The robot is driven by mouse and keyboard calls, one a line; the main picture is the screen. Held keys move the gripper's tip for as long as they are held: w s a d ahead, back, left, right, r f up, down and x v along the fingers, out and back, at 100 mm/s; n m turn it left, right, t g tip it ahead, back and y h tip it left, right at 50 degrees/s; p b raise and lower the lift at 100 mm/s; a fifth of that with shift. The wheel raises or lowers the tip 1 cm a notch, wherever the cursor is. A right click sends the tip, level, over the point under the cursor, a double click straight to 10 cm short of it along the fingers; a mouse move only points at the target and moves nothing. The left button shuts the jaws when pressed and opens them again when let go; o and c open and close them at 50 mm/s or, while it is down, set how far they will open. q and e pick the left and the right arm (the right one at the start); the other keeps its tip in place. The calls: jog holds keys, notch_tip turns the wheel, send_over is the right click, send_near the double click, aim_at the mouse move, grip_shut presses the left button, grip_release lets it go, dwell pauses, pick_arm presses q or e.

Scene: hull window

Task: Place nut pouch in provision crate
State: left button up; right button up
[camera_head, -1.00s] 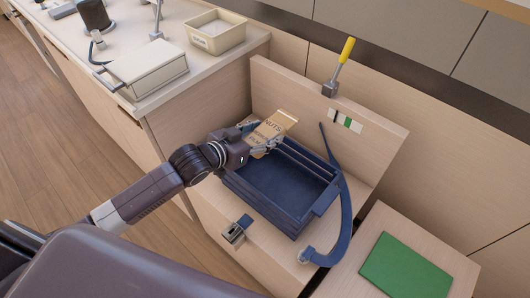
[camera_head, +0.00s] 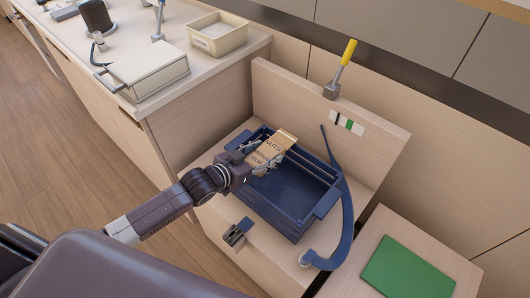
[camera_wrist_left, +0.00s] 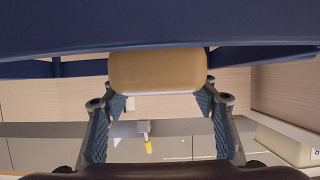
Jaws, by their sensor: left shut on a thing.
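In the left wrist view the pouch (camera_wrist_left: 158,70) sits between the two fingers (camera_wrist_left: 160,110), and a dark blue wall of the crate (camera_wrist_left: 150,25) fills the top. I cannot tell whether the pouch touches the crate floor. The front and right of the crate's inside look empty. My right gripper is not in view.
A blue curved strap (camera_head: 345,215) stands along the crate's right side. A small latch (camera_head: 236,232) is in front of the crate. A yellow-handled tool (camera_head: 342,68) is at the back panel. A green board (camera_head: 408,272) lies at right. A cream bin (camera_head: 217,34) stands on the left counter.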

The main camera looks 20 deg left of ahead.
pick_arm(q)
jog(key=shift+f, duration=0.15)
jog(key=o, duration=1.4)
